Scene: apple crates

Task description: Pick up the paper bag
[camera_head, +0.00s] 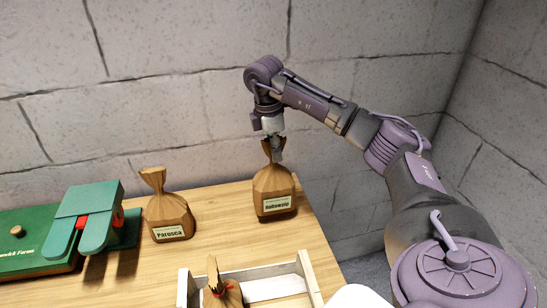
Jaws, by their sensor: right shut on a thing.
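A brown paper bag (273,188) with a twisted top and a pale label is near the back right part of the wooden table. My right gripper (273,150) reaches down from above and is shut on the bag's twisted neck. The bag is upright; I cannot tell whether its base touches the table. A second brown paper bag (169,212), labelled "Parusca", stands upright to its left. A third bag (222,295) with a red tie is in the wooden crate (305,268) at the front, partly cut off by the frame. My left gripper is not in view.
A green device (85,215) with red parts stands at the left, beside a green box (28,240) with a round knob. The wooden table (235,235) is clear between the two upright bags. A grey block wall (180,80) rises behind the table.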

